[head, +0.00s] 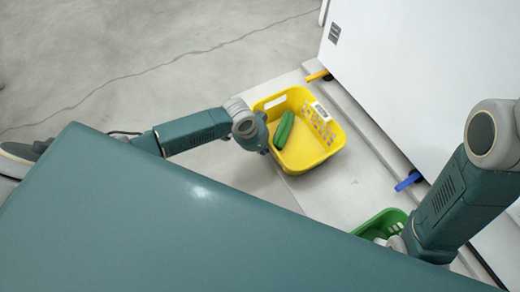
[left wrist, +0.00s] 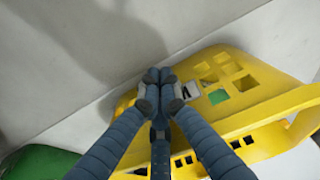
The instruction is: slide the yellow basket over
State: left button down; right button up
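The yellow basket (head: 330,150) stands on a pale shelf board, with a long green vegetable (head: 284,130) inside. My left gripper (head: 266,146) is at the basket's left wall in the head view; its fingers are mostly hidden there. In the left wrist view, the fingertips of this gripper (left wrist: 159,77) are together, with no object visible between them. The yellow basket (left wrist: 265,105) lies beside and behind the fingers there; I cannot tell whether they touch it. My right arm reaches down at the right of the head view, and its fingers are not visible.
A green basket (head: 378,225), partly hidden, stands nearer on the same board (head: 315,195). An orange tab (head: 318,75) and a blue tab (head: 408,181) stick out along the white panel (head: 420,70) on the right. Grey floor (head: 130,50) at the left is clear.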

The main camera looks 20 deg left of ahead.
pick_arm(q)
send_over(292, 143)
jog(key=shift+w+r+b, duration=0.1)
jog(key=shift+b, duration=0.3)
